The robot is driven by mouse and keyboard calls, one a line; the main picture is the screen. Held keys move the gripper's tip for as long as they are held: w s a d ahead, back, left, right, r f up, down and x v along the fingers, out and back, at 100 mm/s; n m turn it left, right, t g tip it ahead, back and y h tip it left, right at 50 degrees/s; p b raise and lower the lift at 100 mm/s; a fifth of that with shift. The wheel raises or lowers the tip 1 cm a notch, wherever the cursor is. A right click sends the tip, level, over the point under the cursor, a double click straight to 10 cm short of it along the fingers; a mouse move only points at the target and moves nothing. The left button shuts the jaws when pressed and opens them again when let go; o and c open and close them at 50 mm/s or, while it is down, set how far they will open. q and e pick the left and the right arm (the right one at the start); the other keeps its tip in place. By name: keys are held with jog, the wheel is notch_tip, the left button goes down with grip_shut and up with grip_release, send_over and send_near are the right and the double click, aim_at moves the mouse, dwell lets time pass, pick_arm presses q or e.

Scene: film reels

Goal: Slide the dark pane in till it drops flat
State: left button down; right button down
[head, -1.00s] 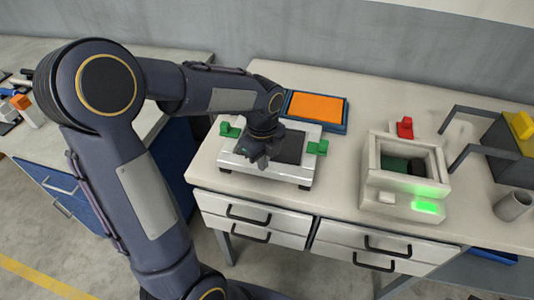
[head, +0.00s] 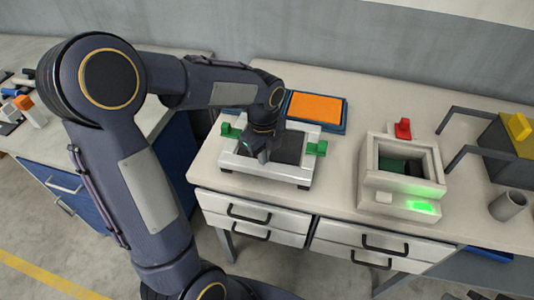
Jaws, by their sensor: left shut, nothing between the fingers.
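The dark pane (head: 288,148) lies in the top of a white frame (head: 263,174) that has green clamps, one at the left (head: 229,130) and one at the right (head: 317,149). My left gripper (head: 251,153) is shut and empty, pointing down over the left part of the pane. The gripper and wrist hide that part, so I cannot tell whether the pane lies fully flat. I cannot tell whether the fingertips touch the pane. My right gripper is out of view.
An orange-topped blue tray (head: 317,109) lies behind the frame. A white box with an open well (head: 402,178), a green light and a red knob stands to the right. A grey cup (head: 507,205) is at far right. The bench between frame and box is clear.

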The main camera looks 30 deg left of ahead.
pick_arm(q)
jog(key=shift+w+a+p, duration=0.2)
jog(key=shift+w+p, duration=0.05)
jog(key=shift+w, duration=0.5)
jog(key=shift+w+a+p, duration=0.2)
jog(key=shift+w, duration=0.55)
notch_tip(320, 180, up, 8)
jog(key=p, duration=0.6)
jog(key=shift+p, duration=0.4)
